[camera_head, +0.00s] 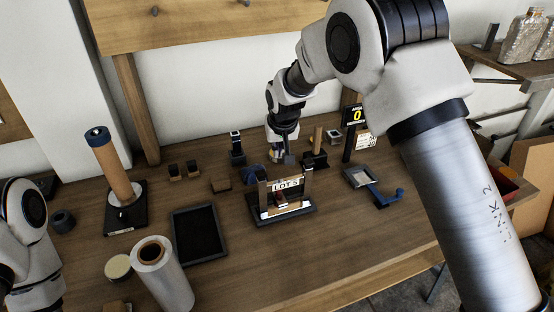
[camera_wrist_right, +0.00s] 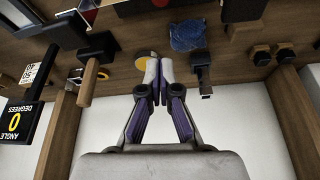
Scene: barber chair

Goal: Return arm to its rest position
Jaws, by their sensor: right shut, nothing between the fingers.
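My right arm (camera_head: 440,150) reaches in from the right and bends down over the back of the wooden table. My right gripper (camera_head: 282,158) is small and far off, above the table behind the LOT 5 stand. In the right wrist view the right gripper (camera_wrist_right: 158,92) shows its two purple-lined fingers together, with nothing held between them. A yellow round thing (camera_wrist_right: 146,62) lies just beyond the fingertips. Part of my left arm (camera_head: 30,235) shows at the left edge. Its gripper is not in view.
The LOT 5 stand (camera_head: 284,212) is mid-table, with a dark tray (camera_head: 199,235) to its left. A post with a yellow 0 display (camera_head: 354,116) stands right of the gripper. The front-centre tabletop is clear.

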